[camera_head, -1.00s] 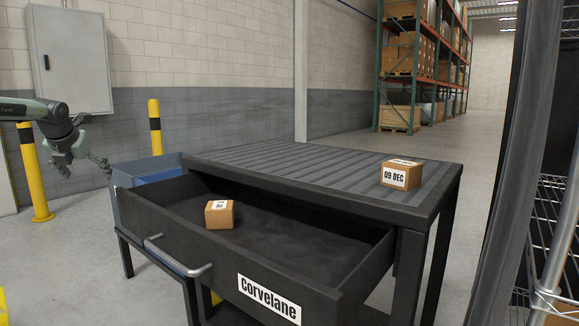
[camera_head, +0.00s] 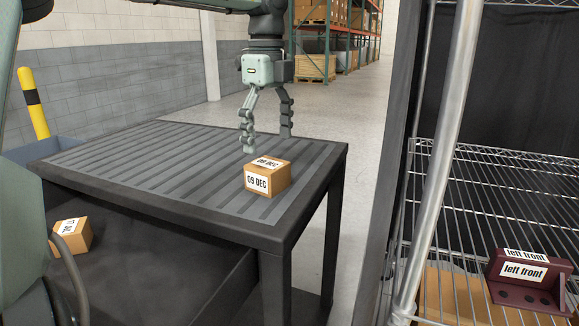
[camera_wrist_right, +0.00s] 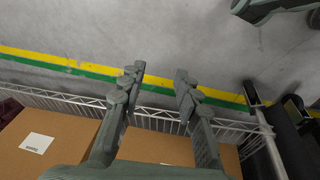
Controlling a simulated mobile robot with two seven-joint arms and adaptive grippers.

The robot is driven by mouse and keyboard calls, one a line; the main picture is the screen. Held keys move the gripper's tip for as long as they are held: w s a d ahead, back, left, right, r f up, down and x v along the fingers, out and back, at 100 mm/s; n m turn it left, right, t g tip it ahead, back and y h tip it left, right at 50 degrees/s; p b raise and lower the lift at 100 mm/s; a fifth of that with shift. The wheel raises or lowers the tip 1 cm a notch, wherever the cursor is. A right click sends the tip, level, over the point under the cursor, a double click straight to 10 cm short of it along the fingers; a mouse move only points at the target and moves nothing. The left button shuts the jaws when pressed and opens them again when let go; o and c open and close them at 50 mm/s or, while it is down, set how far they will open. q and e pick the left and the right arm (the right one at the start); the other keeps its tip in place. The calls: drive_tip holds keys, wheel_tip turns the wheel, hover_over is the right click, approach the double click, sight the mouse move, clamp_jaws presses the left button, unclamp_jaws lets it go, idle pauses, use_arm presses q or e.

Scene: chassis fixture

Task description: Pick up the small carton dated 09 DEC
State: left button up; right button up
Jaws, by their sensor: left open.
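The small carton dated 09 DEC (camera_head: 268,178) is a brown box with white labels on its front and top. It sits upright on the ribbed dark table top (camera_head: 180,165) near its right end. My left gripper (camera_head: 267,142) hangs above and just behind the carton, open and empty, its fingers pointing down. One finger is close to the carton's top back edge; I cannot tell if they touch. My right gripper shows only in the right wrist view (camera_wrist_right: 158,76), open and empty, above boxes on a wire shelf.
A second small carton (camera_head: 72,238) with a sideways label lies in the open drawer below. A wire rack (camera_head: 470,190) stands at right, holding a maroon holder marked left front (camera_head: 528,280). A dark upright separates rack and table. The table top's left part is clear.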

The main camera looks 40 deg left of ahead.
sight(267, 163)
use_arm(q)
drive_tip(key=f, duration=0.5)
drive_tip(key=shift+a+f+p, duration=0.35)
drive_tip(key=shift+f+p, duration=0.05)
drive_tip(key=shift+f, duration=0.5)
use_arm(e)
drive_tip(key=shift+s+f, duration=0.2)
drive_tip(key=shift+f, duration=0.35)
drive_tip(key=shift+s+f, duration=0.15)
drive_tip(key=shift+f, duration=0.35)
use_arm(q)
drive_tip(key=shift+w, duration=0.1)
drive_tip(key=c, duration=1.5)
drive_tip(key=shift+r, duration=0.15)
